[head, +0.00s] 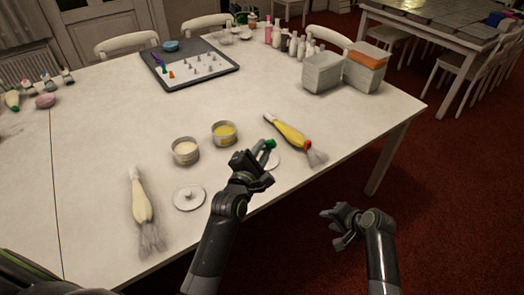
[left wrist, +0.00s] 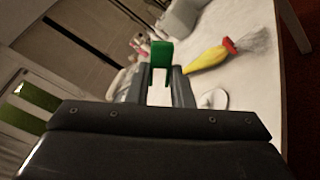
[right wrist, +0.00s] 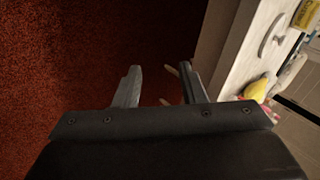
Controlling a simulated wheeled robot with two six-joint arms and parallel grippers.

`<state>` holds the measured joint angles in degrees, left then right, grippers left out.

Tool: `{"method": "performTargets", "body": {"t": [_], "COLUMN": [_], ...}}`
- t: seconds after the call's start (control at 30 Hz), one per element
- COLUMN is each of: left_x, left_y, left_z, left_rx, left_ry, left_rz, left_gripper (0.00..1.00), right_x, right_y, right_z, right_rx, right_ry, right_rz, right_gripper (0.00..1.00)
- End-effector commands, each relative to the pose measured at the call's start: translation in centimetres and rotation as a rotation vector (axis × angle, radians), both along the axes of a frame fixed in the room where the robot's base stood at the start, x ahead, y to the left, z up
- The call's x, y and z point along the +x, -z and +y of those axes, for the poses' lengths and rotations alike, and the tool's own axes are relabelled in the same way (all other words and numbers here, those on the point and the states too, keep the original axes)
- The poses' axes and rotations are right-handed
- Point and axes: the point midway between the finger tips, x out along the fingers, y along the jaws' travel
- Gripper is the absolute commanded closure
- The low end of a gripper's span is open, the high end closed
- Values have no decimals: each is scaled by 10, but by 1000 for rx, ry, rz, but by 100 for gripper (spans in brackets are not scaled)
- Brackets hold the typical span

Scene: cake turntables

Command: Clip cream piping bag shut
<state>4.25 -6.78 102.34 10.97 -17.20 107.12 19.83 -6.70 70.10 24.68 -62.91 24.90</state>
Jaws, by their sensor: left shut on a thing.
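The cream piping bag (head: 141,203) lies at the table's front left, its frayed clear end toward the front edge. The yellow piping bag (head: 290,136) lies further right, with a red clip at its neck; it also shows in the left wrist view (left wrist: 208,59). My left gripper (head: 262,155) is shut on a green clip (head: 269,144), held above the table between the two bags. The green clip stands up between the fingertips in the left wrist view (left wrist: 161,61). My right gripper (head: 330,214) is open and empty, off the table's front edge over the red floor.
Two round tins (head: 186,151) (head: 225,134) stand behind my left gripper. A white lid (head: 189,197) lies beside the cream bag; another is partly hidden by my left gripper. Grey boxes (head: 322,74) and a tray of nozzles (head: 189,67) are farther back. The left front is mostly clear.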

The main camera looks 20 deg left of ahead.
Motion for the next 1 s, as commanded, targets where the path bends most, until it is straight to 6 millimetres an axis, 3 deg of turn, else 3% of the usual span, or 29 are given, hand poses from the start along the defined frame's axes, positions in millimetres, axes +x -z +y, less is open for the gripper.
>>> {"method": "performTargets", "body": {"t": [0.03, 0.27, 0.4, 0.6, 0.8, 1.0], "left_x": [0, 0, 0, 0, 0, 0], "left_y": [0, 0, 0, 0, 0, 0], "left_z": [0, 0, 0, 0, 0, 0], "left_rx": [0, 0, 0, 0, 0, 0], "left_ry": [0, 0, 0, 0, 0, 0], "left_rz": [0, 0, 0, 0, 0, 0], "left_gripper": [93, 93, 93, 93, 93, 93], "right_x": [10, 33, 34, 26, 18, 20], "right_y": [-24, -126, -187, -254, -282, -278], "right_z": [11, 59, 85, 111, 121, 132], "right_rx": [29, 156, 219, 274, 293, 297], "right_ry": [-12, -89, -153, -236, -278, -284], "right_rz": [-15, -47, -63, -80, -85, -82], "right_gripper": [63, 63, 63, 63, 63, 63]}}
